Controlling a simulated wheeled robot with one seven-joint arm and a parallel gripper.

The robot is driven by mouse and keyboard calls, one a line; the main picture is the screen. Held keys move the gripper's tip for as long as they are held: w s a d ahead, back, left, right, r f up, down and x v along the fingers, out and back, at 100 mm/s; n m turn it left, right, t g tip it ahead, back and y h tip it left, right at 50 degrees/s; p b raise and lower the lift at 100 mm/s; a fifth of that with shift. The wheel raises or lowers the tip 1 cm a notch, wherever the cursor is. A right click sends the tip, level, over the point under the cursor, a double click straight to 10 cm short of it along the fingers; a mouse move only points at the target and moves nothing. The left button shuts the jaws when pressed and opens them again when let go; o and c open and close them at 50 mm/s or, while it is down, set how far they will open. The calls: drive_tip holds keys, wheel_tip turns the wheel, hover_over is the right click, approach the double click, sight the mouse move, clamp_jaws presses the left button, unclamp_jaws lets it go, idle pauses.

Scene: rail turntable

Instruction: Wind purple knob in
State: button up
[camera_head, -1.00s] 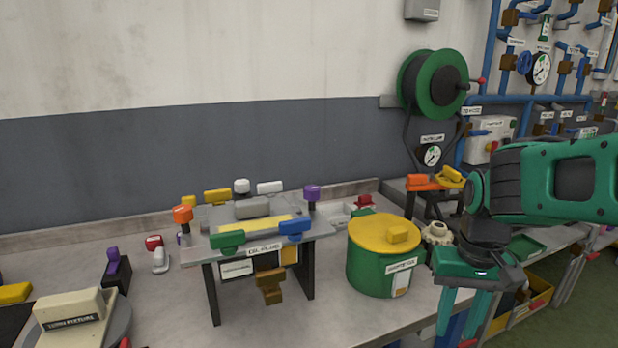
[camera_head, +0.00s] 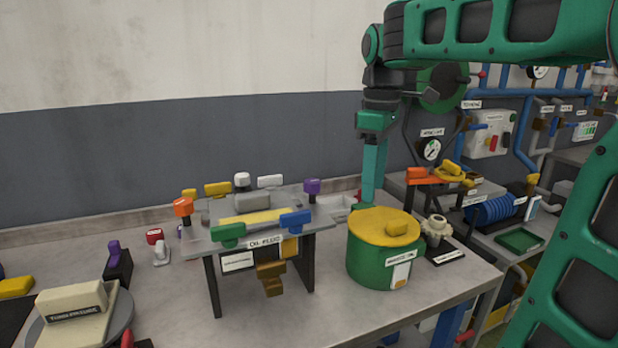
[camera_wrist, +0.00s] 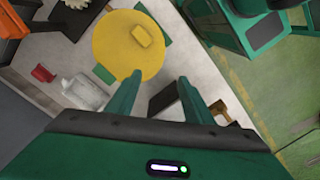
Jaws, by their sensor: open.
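The fixture table (camera_head: 262,244) stands on the workbench, with several coloured knobs around its top. The purple knob (camera_head: 312,186) sits on a dark stem at its back right corner. A second purple piece (camera_head: 114,250) stands on a dark block at the far left. My gripper (camera_head: 368,205) hangs pointing down, to the right of the purple knob and apart from it, behind the green drum with a yellow lid (camera_head: 383,228). In the wrist view my gripper (camera_wrist: 160,79) is open with nothing between its fingers. I cannot make out the purple knob there.
The orange and blue knobs (camera_head: 295,219) stick up from the fixture's edges. The drum's lid also shows close to the fingers in the wrist view (camera_wrist: 120,45). A cream block on a turntable (camera_head: 75,310) is at front left. The bench front between is clear.

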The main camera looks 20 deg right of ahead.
sight(313, 180)
drive_tip(key=w+a+r+n, duration=0.9)
drive_tip(key=w+a+n, duration=0.1)
drive_tip(key=f, duration=1)
drive_tip(key=shift+s+d+f, duration=0.2)
drive_tip(key=shift+d, duration=0.1)
drive_tip(key=shift+c, duration=0.4)
drive_tip(key=c, duration=1)
